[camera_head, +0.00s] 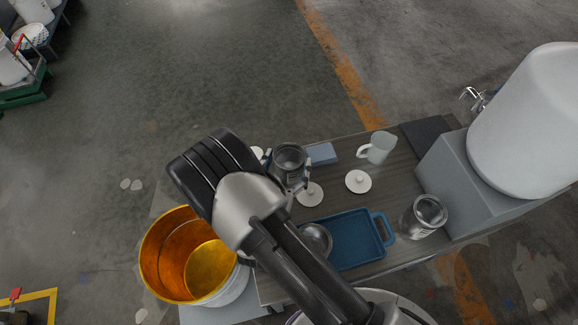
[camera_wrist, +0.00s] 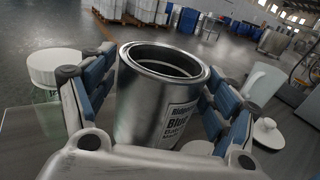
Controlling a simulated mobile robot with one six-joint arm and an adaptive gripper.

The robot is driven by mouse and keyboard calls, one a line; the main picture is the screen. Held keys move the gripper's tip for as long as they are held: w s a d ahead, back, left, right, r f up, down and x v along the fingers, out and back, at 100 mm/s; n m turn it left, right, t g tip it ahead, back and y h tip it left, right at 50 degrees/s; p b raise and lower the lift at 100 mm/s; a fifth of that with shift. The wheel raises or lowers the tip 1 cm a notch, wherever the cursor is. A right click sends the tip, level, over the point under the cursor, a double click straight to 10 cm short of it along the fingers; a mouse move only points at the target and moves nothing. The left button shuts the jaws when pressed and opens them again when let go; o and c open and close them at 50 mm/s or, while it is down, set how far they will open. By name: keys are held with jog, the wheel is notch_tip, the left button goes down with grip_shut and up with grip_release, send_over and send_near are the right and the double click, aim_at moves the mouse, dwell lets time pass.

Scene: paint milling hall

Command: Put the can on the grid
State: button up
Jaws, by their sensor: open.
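An open-topped metal can (camera_head: 290,158) stands on the dark table between the fingers of my gripper (camera_head: 287,170). In the wrist view the can (camera_wrist: 143,112) is upright, with a white label reading "Blue". My gripper (camera_wrist: 155,92) is open, with blue-padded fingers on either side of the can and no clear grip on it. A second metal can (camera_head: 424,215) stands at the table's right front. No grid is clearly recognisable; a flat dark panel (camera_head: 428,135) lies at the back right, and I cannot tell whether it is the grid.
A blue tray (camera_head: 352,240) with a metal bowl (camera_head: 316,238) lies in front. White knobbed discs (camera_head: 358,181), a white jug (camera_head: 377,147) and a blue-grey block (camera_head: 321,153) stand nearby. A grey box (camera_head: 465,185) bears a big white vessel (camera_head: 530,120). An orange-lined bucket (camera_head: 160,255) is left.

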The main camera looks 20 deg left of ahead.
jog(key=shift+w+a, duration=0.1)
jog(key=shift+w, duration=0.45)
jog(key=c, duration=1)
jog(key=shift+o, duration=0.2)
jog(key=shift+r, duration=0.15)
